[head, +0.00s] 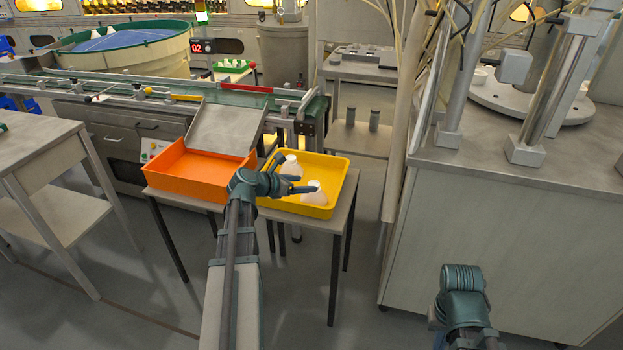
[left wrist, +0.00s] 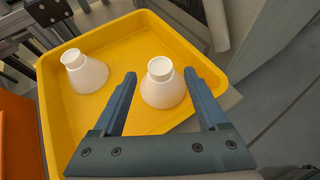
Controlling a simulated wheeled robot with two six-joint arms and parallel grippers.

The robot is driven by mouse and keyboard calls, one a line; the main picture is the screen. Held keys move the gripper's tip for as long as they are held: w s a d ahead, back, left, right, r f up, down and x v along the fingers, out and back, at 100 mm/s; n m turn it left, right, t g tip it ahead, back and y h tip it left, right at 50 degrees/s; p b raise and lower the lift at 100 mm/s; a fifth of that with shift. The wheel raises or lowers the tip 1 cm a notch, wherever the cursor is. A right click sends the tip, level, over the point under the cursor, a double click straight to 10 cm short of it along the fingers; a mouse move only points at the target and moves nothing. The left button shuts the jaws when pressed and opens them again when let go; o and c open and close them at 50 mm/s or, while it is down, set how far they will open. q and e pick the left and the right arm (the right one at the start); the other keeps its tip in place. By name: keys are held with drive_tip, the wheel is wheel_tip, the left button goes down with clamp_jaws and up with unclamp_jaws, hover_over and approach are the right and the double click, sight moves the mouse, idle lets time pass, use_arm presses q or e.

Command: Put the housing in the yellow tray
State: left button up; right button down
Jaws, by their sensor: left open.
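The yellow tray (head: 333,163) stands on a small table and also fills much of the left wrist view (left wrist: 112,37). Two white cone-shaped housings stand upright in it. One housing (head: 315,194) is nearer and to the right, and shows between my fingers in the left wrist view (left wrist: 163,90). The other housing (head: 291,167) is farther back, at the left in the left wrist view (left wrist: 86,74). My left gripper (head: 293,174) is open at the tray, its fingers (left wrist: 160,75) on either side of the nearer housing, with visible gaps. My right gripper is mostly cut off at the bottom of the head view.
An orange bin (head: 190,172) with a raised grey panel (head: 226,129) stands left of the yellow tray. A conveyor (head: 120,86) runs behind. A grey machine bench (head: 500,150) stands at the right, with open floor between.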

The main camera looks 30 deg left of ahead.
use_arm(q)
drive_tip(key=p+v, duration=0.2)
drive_tip(key=v, duration=0.3)
drive_tip(key=shift+s+r, duration=0.15)
drive_tip(key=shift+s, duration=0.2)
drive_tip(key=s+d+r+m+g+p, duration=0.1)
drive_tip(key=d+r+m+g+p, duration=0.2)
drive_tip(key=d+m, duration=0.45)
drive_tip(key=s+d+m+g+h+p, duration=0.1)
drive_tip(key=s+d+m+g+p, duration=0.1)
drive_tip(key=d+m+p, duration=0.6)
drive_tip(key=s+d+r+m+g+p, duration=0.1)
drive_tip(key=d+r+m+g+p, duration=0.15)
drive_tip(key=d, duration=0.85)
drive_tip(key=s+d+r+m+g+y+p, duration=0.2)
drive_tip(key=s+d+m+p, duration=0.3)
drive_tip(key=m, duration=0.4)
drive_tip(key=s+d+r+m+g+y+p, duration=0.2)
drive_tip(key=s+d+r+m+y+p, duration=0.1)
drive_tip(key=s+d+r+m+p, duration=0.2)
drive_tip(key=s+d+m, duration=0.2)
drive_tip(key=m, duration=0.2)
drive_tip(key=shift+s+r+m+y+p, duration=0.25)
drive_tip(key=shift+s+m+y+p, duration=0.05)
drive_tip(key=shift+s+y+p, duration=0.1)
drive_tip(key=shift+g, duration=0.25)
